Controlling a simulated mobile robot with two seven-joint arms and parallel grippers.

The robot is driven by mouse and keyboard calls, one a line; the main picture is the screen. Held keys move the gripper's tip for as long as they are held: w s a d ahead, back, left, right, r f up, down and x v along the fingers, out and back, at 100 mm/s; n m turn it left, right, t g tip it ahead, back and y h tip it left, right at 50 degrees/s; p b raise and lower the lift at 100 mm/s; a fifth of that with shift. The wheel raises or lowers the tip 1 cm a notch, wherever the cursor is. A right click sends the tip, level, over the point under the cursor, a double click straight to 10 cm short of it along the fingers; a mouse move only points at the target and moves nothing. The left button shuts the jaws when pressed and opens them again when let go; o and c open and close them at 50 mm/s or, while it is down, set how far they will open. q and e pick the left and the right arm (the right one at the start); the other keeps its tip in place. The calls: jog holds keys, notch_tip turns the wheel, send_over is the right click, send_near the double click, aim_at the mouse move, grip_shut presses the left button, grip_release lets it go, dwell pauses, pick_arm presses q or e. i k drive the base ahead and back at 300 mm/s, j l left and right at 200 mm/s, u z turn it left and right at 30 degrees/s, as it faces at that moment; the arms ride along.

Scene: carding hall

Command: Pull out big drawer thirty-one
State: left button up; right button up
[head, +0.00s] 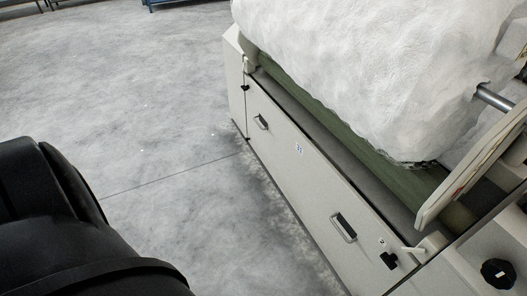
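A long cream drawer front (290,185) runs along the lower side of the machine, from upper left to lower right. It looks flush with the machine body. It has two recessed handles, an upper one (261,121) and a nearer one (343,227). A small label with blue marks (299,149) sits between them, too small to read surely. A black knob or latch (389,260) is at its near end. Neither of my grippers is in view. A black part of my own body fills the lower left, apart from the drawer front.
A large white fibre mass (350,70) rests above a green roller or belt (320,105) on the machine. A second black knob (497,273) is at lower right. The grey floor (150,90) left of the drawer front is clear, with light dust.

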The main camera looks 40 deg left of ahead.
aim_at(351, 234)
jog(key=u, duration=0.85)
jog(key=i+j+z, duration=0.15)
jog(key=i+j, duration=0.65)
jog(key=i+j+z, duration=0.15)
jog(key=i+j, duration=0.7)
